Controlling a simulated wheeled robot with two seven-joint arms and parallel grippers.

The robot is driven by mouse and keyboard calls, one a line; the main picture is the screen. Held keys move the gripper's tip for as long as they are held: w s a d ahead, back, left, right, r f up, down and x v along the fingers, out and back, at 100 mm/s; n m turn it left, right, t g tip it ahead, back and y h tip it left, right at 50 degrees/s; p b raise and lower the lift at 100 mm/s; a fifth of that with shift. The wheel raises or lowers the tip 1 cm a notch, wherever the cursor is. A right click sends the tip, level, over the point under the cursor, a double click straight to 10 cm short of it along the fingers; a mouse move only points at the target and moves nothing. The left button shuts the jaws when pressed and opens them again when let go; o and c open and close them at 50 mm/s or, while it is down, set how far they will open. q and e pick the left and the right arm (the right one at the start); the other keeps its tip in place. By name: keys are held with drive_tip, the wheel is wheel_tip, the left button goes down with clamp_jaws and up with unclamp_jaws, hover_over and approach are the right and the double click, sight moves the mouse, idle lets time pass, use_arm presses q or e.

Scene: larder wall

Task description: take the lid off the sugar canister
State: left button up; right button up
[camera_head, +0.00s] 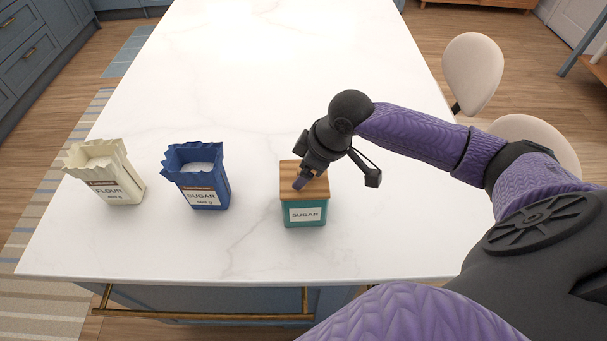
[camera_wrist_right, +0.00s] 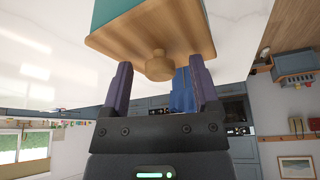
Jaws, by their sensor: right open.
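The sugar canister (camera_head: 305,214) stands upright on the white counter, teal with a white SUGAR label. Its square wooden lid (camera_head: 287,184) is on top. In the right wrist view the lid (camera_wrist_right: 118,42) has a round wooden knob (camera_wrist_right: 159,66); a little of the teal body (camera_wrist_right: 112,10) shows beyond it. My right gripper (camera_head: 304,178) is over the lid and hides the knob in the head view. In the wrist view its fingers (camera_wrist_right: 160,76) are open, one on each side of the knob, with gaps between. My left gripper is not in view.
An open blue sugar bag (camera_head: 200,190) stands left of the canister, and a cream flour bag (camera_head: 112,185) farther left. The counter (camera_head: 270,70) is clear behind them. Its front edge with a brass rail (camera_head: 200,314) is close. Pale chairs (camera_head: 472,72) are at the right.

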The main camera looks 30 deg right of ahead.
clamp_jaws()
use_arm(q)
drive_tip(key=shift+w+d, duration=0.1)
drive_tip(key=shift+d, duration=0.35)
